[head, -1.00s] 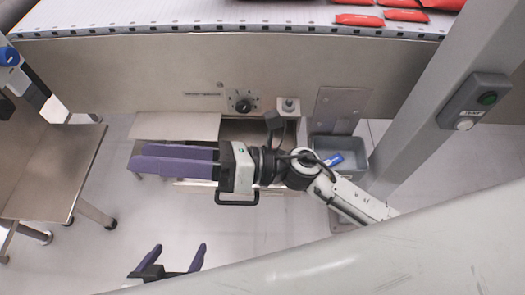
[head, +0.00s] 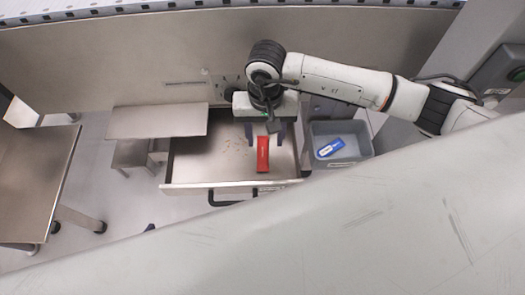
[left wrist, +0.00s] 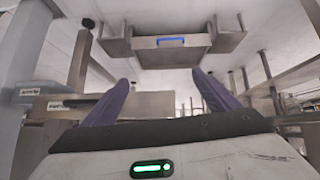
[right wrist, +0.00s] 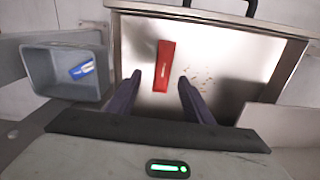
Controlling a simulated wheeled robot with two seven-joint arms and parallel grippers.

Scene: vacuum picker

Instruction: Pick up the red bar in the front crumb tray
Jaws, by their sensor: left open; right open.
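The red bar (head: 262,153) lies in the open metal front crumb tray (head: 192,172), toward its right side in the head view. My right gripper (head: 265,134) points down over the tray, open and empty. In the right wrist view the red bar (right wrist: 164,65) lies between and partly beyond the two purple fingertips (right wrist: 160,77). I cannot tell the height of the fingertips above it.
A grey bin (head: 366,156) with a blue packet (head: 332,147) stands right of the tray. Orange crumbs (right wrist: 198,77) lie in the tray near the bar. The tray handle (head: 230,199) is at the front. The machine's metal side panel (head: 120,75) rises behind.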

